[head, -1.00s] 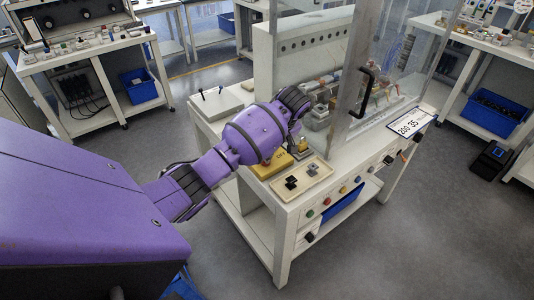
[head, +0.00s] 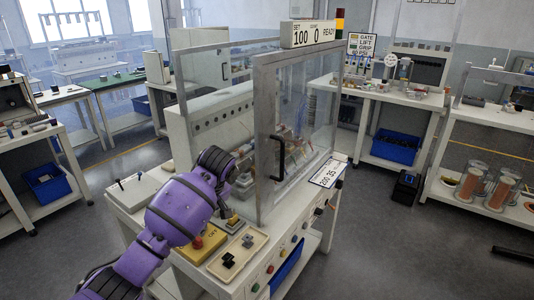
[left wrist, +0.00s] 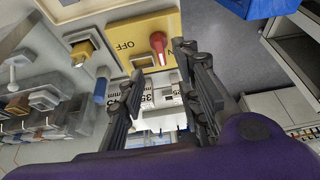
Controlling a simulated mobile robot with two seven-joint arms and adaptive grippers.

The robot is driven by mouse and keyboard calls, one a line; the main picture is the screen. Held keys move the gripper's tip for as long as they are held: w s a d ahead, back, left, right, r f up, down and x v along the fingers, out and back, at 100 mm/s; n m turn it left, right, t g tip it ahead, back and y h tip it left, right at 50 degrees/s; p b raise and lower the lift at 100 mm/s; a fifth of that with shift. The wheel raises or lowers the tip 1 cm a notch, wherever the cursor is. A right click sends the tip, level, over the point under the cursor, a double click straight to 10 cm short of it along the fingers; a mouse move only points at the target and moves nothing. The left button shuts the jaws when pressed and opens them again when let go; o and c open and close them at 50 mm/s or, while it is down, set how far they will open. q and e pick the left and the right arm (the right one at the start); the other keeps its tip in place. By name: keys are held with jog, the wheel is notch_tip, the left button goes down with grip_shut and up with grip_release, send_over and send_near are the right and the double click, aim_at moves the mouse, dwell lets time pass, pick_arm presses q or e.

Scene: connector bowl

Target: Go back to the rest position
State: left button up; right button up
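My left arm comes in from the lower left in the head view, reaching over the left part of the white workstation (head: 133,200). In the left wrist view my left gripper (left wrist: 160,85) shows two dark fingers spread apart, with no clear object held. White parts with "35 mm" labels (left wrist: 163,95) show beyond the gap. A yellow switch box (left wrist: 125,42) marked OFF with a red knob (left wrist: 158,41) lies just above the fingers; the yellow box also shows beside my arm in the head view (head: 205,246). My right gripper is not in view.
A beige tray (head: 262,239) with small black parts lies on the workstation's front. A clear door with a black handle (head: 278,158) stands above it. A sign reads 100, 0, READY (head: 308,34).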

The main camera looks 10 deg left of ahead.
pick_arm(q)
jog(key=s+d+f+m+h, duration=0.1)
jog(key=s+d+f+m, duration=0.25)
jog(key=s+f, duration=0.55)
jog(key=s+d+f+m+h, duration=0.1)
jog(key=s+d+f+m, duration=0.25)
jog(key=s+f, duration=0.55)
jog(key=s+d+r+m+h, duration=0.1)
jog(key=s+r+m, duration=0.15)
jog(key=s, duration=0.95)
jog(key=s+d+r+m, duration=0.15)
jog(key=s+m, duration=0.25)
jog(key=s, duration=0.7)
jog(key=w+d+f+t, duration=0.2)
jog(key=w+f+t, duration=0.1)
jog(key=f, duration=0.3)
jog(key=w+d+f+t+h, duration=0.1)
jog(key=w+d+f+t, duration=0.1)
jog(key=f, duration=0.4)
jog(key=shift+w+t+h, duration=0.3)
jog(key=shift+w+t, duration=0.45)
jog(key=shift+t, duration=0.45)
jog(key=shift+r+m, duration=0.1)
jog(key=shift+m, duration=0.15)
